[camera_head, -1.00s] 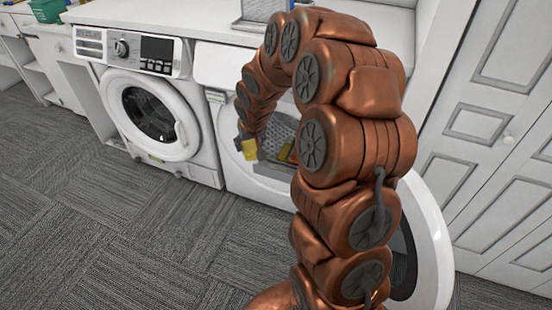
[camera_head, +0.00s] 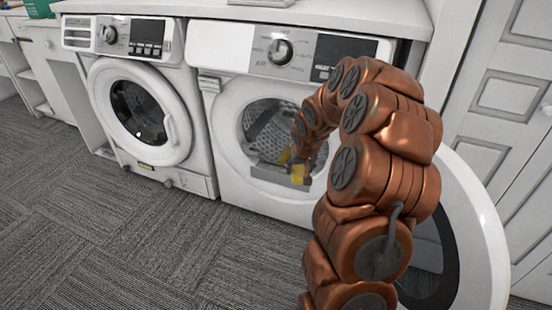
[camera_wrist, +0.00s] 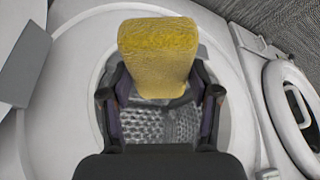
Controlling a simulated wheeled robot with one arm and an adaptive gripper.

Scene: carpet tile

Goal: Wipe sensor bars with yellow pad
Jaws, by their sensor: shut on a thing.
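The yellow pad (camera_wrist: 158,55) is a thick, rough-textured block held between the fingertips of my gripper (camera_wrist: 160,93). In the head view, the pad (camera_head: 298,173) is small and partly hidden by my arm, in front of the lower part of the right machine's opening. The open drum (camera_head: 268,128) has a perforated grey inner wall, which also shows behind the pad in the wrist view. A yellow patch (camera_head: 284,155) shows just up and left of the pad; I cannot tell what it is. I cannot make out the sensor bars clearly. Contact between pad and machine is unclear.
The right machine's round door (camera_head: 487,235) stands swung open at the right, beside my arm. A second white washer (camera_head: 140,115) with its door shut stands to the left. White panelled doors (camera_head: 505,95) stand at the right. The grey carpet (camera_head: 150,240) in front is clear.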

